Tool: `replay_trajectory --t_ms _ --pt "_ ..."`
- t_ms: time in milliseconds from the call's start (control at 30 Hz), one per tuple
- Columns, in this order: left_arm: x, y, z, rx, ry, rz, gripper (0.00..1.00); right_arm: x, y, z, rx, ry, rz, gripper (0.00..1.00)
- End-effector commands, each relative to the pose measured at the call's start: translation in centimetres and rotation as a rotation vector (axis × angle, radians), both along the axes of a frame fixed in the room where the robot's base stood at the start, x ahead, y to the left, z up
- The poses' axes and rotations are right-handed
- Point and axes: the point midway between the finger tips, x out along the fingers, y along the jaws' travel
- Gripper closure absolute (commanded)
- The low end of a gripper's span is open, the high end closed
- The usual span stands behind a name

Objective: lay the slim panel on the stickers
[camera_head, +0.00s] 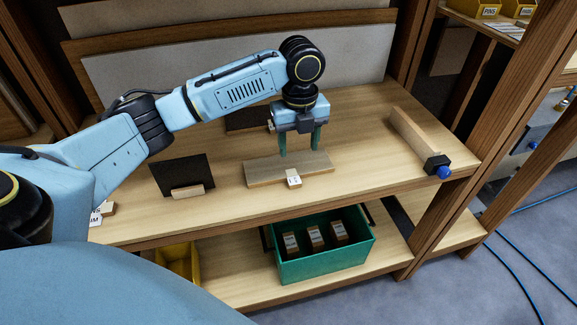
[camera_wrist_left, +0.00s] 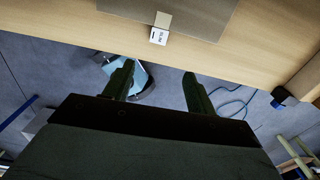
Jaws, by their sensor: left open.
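A thin grey-brown board (camera_head: 262,174), which looks like the slim panel, lies on the bench. A small block with a white label (camera_head: 293,178) sits at its front edge. In the left wrist view the board (camera_wrist_left: 190,12) is at the top, with the labelled block (camera_wrist_left: 158,36) at its edge. My left gripper (camera_head: 299,152) points down with green fingers apart, at the board's far side; nothing shows between them. Its fingers also show in the left wrist view (camera_wrist_left: 158,72). I cannot tell the fingertips' height over the board. I cannot clearly make out the stickers. My right gripper is out of view.
A black panel (camera_head: 180,172) stands tilted by a small wooden block (camera_head: 188,191) on the left. A wooden bar with a black, blue-knobbed end (camera_head: 412,137) lies at the right. A green crate (camera_head: 322,264) and yellow bin (camera_head: 178,261) stand on the lower shelf.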

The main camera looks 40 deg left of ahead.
Motion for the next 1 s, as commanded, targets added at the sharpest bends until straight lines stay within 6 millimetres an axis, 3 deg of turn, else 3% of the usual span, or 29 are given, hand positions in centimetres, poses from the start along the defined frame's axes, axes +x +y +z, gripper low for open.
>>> replay_trajectory --t_ms 67,167,500,767,1000 --pt "0.2 0.6 0.7 0.004 0.006 -0.018 0.44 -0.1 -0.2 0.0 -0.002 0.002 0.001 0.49" --pt "0.3 0.9 0.0 0.004 0.011 -0.029 0.44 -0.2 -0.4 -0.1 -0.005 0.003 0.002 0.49" --pt "0.3 0.8 -6.1 0.003 0.009 -0.029 0.44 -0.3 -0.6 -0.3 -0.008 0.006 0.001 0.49" --pt "0.2 0.9 -8.1 0.004 0.01 -0.028 0.44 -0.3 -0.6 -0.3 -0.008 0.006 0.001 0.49" --pt "0.1 0.9 -11.6 0.003 0.008 -0.029 0.44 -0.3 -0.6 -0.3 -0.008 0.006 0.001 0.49"
